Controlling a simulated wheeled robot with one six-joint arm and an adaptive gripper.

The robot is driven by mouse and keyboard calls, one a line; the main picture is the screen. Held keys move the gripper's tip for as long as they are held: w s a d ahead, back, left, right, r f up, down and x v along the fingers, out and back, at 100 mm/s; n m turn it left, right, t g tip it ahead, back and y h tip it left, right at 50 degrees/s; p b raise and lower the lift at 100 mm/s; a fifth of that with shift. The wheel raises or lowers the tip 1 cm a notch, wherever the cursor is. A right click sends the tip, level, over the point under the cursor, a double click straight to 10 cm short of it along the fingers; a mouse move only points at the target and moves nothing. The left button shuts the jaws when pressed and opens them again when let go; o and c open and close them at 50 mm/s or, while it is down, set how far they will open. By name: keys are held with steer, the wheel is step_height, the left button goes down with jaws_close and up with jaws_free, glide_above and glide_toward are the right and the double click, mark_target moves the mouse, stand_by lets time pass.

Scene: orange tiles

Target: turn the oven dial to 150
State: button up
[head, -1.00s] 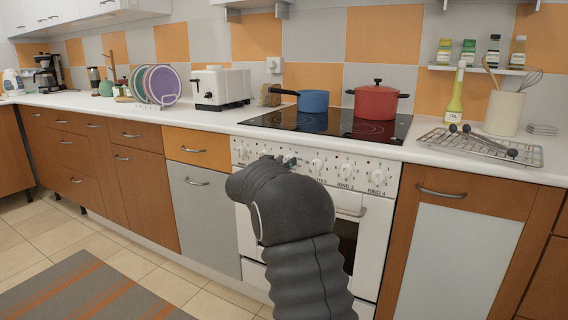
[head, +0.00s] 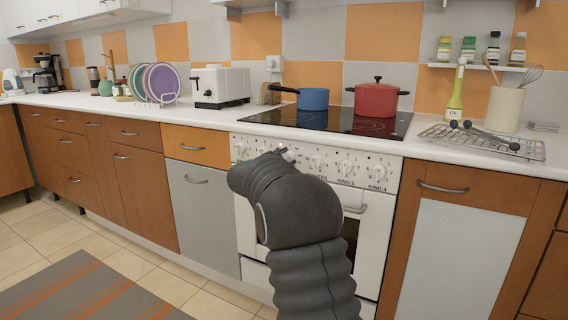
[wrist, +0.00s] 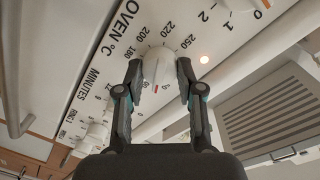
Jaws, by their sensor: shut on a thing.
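The oven dial (wrist: 158,64) is a white round knob on the white control panel under the "OVEN °C" print, seen in the wrist view. My gripper (wrist: 159,66) has one dark finger on each side of the dial and is shut on it. Numbers 180, 200, 220 and 250 show around the dial; 150 is not readable. A small red mark shows near the dial's lower edge. In the head view, the oven (head: 358,228) stands in the counter row, and my dark arm hides the dial and most of my gripper.
More knobs, such as the ring 4 knob (head: 378,172), line the panel to the right in the head view. The oven door handle (head: 355,209) is just below. A blue pan (head: 313,99) and red pot (head: 376,99) stand on the black hob (head: 335,120) above.

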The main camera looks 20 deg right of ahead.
steer(key=m+b, duration=0.2)
steer(key=m, duration=0.1)
steer(key=m+b, duration=0.2)
steer(key=m, duration=0.2)
steer(key=shift+s+d+f+t, duration=0.15)
steer(key=shift+d+t, duration=0.05)
steer(key=shift+t, duration=0.1)
steer(key=shift+m+b, duration=1.6)
steer(key=shift+m, duration=0.2)
steer(key=o, duration=1.2)
steer(key=shift+d, duration=0.2)
steer(key=shift+c, duration=0.2)
steer(key=shift+a+y, duration=0.25)
steer(key=shift+y, duration=0.05)
steer(key=v, duration=1.2)
